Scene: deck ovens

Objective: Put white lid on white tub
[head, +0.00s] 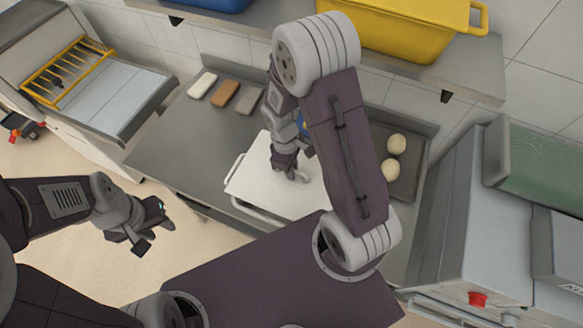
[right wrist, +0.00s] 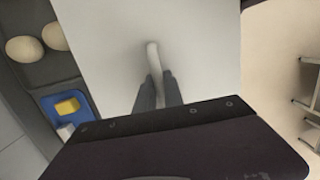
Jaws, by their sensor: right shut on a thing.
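The white lid (head: 254,177) is a flat panel over the steel counter, partly hidden by my right arm. It also fills the middle of the right wrist view (right wrist: 105,65), with its raised handle (right wrist: 152,62) upright there. My right gripper (head: 291,177) is shut on this handle, one finger on each side. White looped handles, seemingly of the white tub (head: 258,213), stick out at the lid's left and front edges. The tub's body is hidden, so I cannot tell whether the lid is seated. My left gripper (head: 155,238) is open and empty, left of the counter's front edge.
A dark tray with pale dough balls (head: 391,171) lies right of the lid. A blue container with a yellow block (right wrist: 67,106) is close to the lid. Three bars (head: 225,94) lie at the back left. A yellow tub (head: 405,30) stands on the shelf above. The counter's left part is clear.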

